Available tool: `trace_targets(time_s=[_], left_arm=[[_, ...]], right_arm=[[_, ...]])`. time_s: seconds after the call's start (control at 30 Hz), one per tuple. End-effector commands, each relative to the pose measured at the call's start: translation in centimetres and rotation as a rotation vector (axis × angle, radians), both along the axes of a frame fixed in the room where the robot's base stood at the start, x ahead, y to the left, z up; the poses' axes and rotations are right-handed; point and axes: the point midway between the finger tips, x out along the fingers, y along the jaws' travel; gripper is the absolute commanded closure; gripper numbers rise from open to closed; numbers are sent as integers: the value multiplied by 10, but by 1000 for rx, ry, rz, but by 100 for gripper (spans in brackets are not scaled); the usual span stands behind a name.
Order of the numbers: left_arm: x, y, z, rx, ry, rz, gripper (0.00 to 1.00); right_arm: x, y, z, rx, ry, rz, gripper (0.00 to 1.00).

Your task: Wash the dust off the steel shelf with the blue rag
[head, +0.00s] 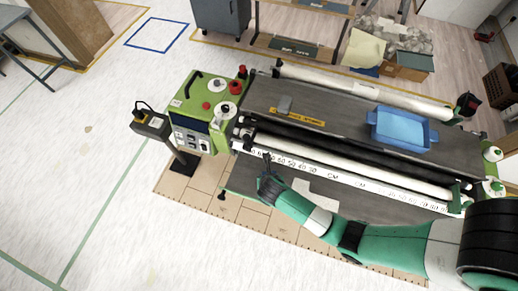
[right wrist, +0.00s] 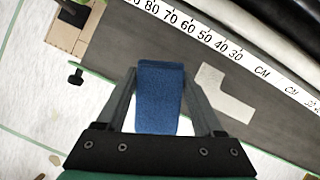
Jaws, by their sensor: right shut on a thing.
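My right gripper (head: 266,170) reaches in from the right and is over the left part of the steel shelf (head: 350,203), the dark strip along the machine's front. In the right wrist view the gripper (right wrist: 160,72) is shut on the folded blue rag (right wrist: 158,98), which sticks out between the fingers. A pale L-shaped patch of dust (right wrist: 225,92) lies on the shelf, to the right of the rag in that view. The patch also shows in the head view (head: 318,190), right of the gripper. I cannot tell whether the rag touches the shelf. My left gripper is out of view.
A white measuring scale (head: 330,176) and rollers run just behind the shelf. A green control box (head: 204,105) and a panel on a post (head: 152,122) stand at the left.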

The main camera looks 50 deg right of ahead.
Motion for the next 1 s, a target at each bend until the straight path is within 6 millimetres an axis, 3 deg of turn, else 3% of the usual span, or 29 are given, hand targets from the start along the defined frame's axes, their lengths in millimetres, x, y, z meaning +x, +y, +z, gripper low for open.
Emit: trace_targets(time_s=[0.2,0.37,0.87,1.0], left_arm=[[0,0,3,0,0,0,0],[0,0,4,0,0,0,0],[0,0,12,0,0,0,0],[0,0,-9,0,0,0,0]], right_arm=[[-28,-57,-45,52,3,-356,89],[-45,-84,-62,77,-9,-527,89],[-49,-87,-63,83,-10,-559,89],[-49,-88,-86,83,-10,-559,89]])
